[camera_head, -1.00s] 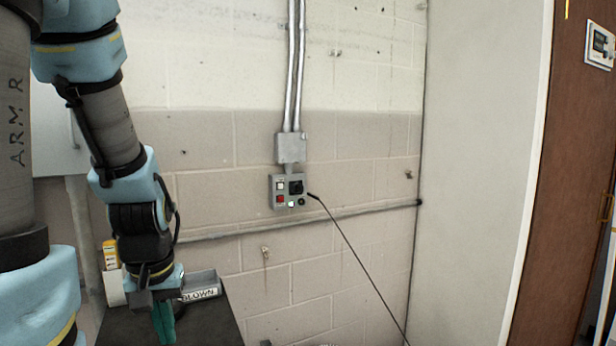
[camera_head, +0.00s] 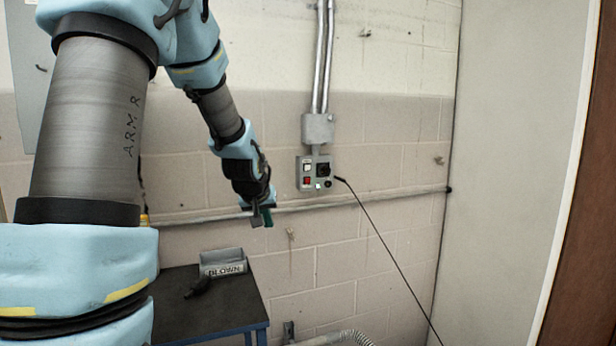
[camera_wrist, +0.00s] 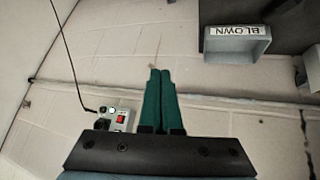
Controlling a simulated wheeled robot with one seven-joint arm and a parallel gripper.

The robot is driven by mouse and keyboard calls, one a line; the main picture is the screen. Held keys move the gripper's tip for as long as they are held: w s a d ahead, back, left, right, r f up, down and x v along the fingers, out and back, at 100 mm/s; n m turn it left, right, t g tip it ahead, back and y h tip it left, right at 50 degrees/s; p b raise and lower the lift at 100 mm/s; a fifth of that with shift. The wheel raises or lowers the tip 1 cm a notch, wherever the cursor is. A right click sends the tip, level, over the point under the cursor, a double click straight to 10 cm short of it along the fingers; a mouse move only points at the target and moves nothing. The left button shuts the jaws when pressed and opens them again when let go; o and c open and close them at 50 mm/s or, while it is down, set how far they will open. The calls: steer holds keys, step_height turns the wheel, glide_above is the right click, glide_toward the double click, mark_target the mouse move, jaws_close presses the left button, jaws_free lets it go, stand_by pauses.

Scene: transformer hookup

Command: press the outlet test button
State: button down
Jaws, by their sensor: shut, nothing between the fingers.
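The outlet box (camera_head: 315,172) is a small grey panel on the block wall below a conduit. It carries a white square button, a red square button (camera_head: 307,181), a black round socket or knob (camera_head: 323,170) and a small lit green-white spot. Which one is the test button I cannot tell. My gripper (camera_head: 268,217) is shut and empty, left of and below the panel. In the wrist view its green fingers (camera_wrist: 160,72) lie together, and the outlet box (camera_wrist: 119,118) appears at lower left with its red button, apart from the fingers.
A black cable (camera_head: 390,250) runs from beside the panel down to the right. A dark table (camera_head: 180,312) with a grey bin (camera_head: 222,262) marked BLOWN stands below my arm. A horizontal pipe (camera_head: 400,194) crosses the wall. A pale tall panel (camera_head: 520,150) is at right.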

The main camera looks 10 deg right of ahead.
steer(key=w+d+r+t+h+b, duration=0.1)
steer(key=w+d+r+t+h, duration=0.1)
steer(key=w+d, duration=0.4)
steer(key=w+d+r+t+h+b, duration=0.2)
steer(key=w+d+r, duration=0.4)
steer(key=d, duration=0.5)
steer(key=shift+w+d+r+t+h, duration=0.3)
steer(key=shift+w+d+r+h, duration=0.1)
steer(key=shift+w+h, duration=0.45)
steer(key=p, duration=0.6)
glide_toward(309, 167)
steer(key=shift+w+d+f, duration=0.4)
steer(key=shift+w+d, duration=0.15)
steer(key=shift+d, duration=0.25)
steer(key=shift+w+d+f, duration=0.4)
steer(key=shift+w+d, duration=0.15)
steer(key=shift+d, duration=0.25)
steer(key=shift+w+d+f, duration=0.45)
steer(key=shift+w+d, duration=0.1)
steer(key=shift+d, duration=0.25)
steer(key=shift+w, duration=0.1)
steer(key=shift+w, duration=0.35)
